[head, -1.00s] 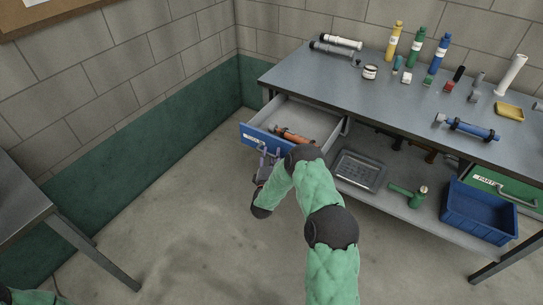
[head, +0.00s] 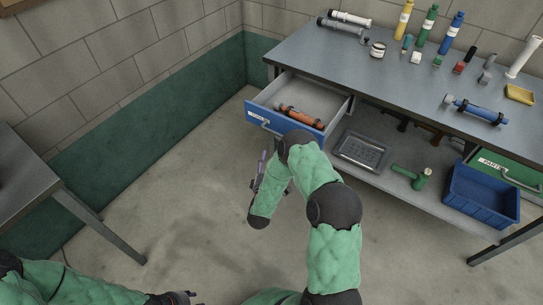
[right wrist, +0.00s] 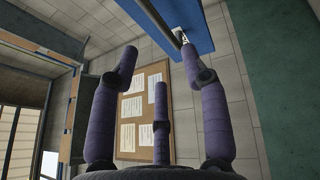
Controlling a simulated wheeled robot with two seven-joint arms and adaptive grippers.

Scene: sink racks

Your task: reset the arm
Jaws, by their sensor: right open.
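My right arm reaches in from the bottom of the head view, in a padded green sleeve. Its gripper (head: 262,168) is partly hidden behind the wrist, in front of and apart from the open drawer (head: 255,118). In the right wrist view the purple fingers of the right gripper (right wrist: 160,85) are spread open with nothing between them. The drawer's blue front (right wrist: 205,35) and grey handle show beyond the fingertips. My left arm lies along the bottom left, and its dark gripper (head: 182,297) is cut off by the lower edge.
An orange-brown tool (head: 300,117) lies in the drawer. The workbench (head: 400,85) carries bottles and a blue cylinder (head: 475,109). A metal tray (head: 362,151), green tool (head: 412,177) and blue bin (head: 482,193) sit on the lower shelf. Another table (head: 28,185) stands left. The floor between is clear.

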